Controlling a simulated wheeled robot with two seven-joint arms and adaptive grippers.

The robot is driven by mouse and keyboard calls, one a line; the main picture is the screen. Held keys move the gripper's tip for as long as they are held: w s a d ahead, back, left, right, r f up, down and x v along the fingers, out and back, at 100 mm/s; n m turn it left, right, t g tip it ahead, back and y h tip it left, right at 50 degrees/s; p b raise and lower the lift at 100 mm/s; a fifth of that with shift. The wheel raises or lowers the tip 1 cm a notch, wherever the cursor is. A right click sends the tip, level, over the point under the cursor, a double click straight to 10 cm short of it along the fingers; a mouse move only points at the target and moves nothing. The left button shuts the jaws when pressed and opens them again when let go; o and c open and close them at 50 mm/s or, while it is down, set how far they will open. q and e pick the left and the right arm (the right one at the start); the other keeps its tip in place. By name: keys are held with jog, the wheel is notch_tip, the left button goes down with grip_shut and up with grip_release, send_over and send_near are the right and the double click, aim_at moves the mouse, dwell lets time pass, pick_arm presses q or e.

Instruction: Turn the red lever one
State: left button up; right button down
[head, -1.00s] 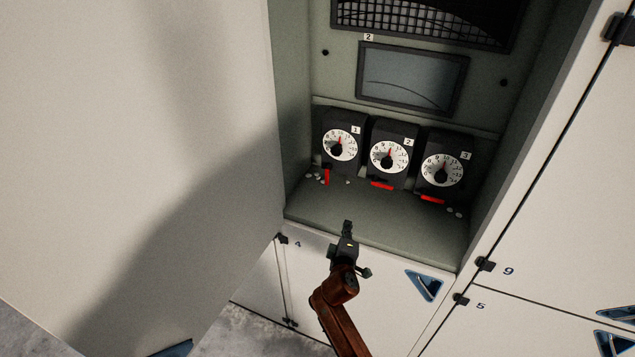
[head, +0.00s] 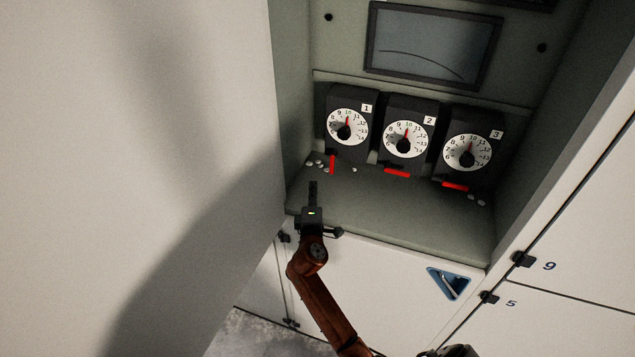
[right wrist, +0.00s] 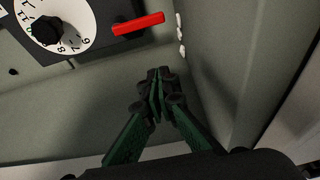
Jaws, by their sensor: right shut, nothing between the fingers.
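Red lever one (head: 332,165) sits under the dial box marked 1 (head: 347,125). It stands roughly upright in the head picture, while the levers of boxes 2 and 3 lie sideways. In the right wrist view a red lever (right wrist: 138,24), which looks like lever one, is beyond the fingertips beside a dial. My right gripper (head: 313,184) is shut and empty over the front left of the shelf, below and slightly left of lever one, apart from it. Its closed green and black fingers (right wrist: 157,78) show in the wrist view. My left gripper is not in view.
Red levers two (head: 397,173) and three (head: 455,186) are to the right. Small pale bits (head: 319,164) lie by lever one, near the recess's left wall. The shelf (head: 390,212) is otherwise mostly clear. A large pale panel (head: 150,150) fills the left side.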

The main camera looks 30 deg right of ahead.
jog(key=x, duration=0.9)
jog(key=shift+w+d+r+p, duration=0.15)
jog(key=shift+p, duration=0.25)
jog(key=s+d, duration=0.1)
jog(key=s+d+p, duration=0.1)
jog(key=s, duration=0.1)
jog(key=shift+p, duration=0.3)
jog(key=shift+s+d, duration=0.15)
jog(key=shift+d, duration=0.05)
jog(key=shift+s+p, duration=0.15)
jog(key=shift+p, duration=0.4)
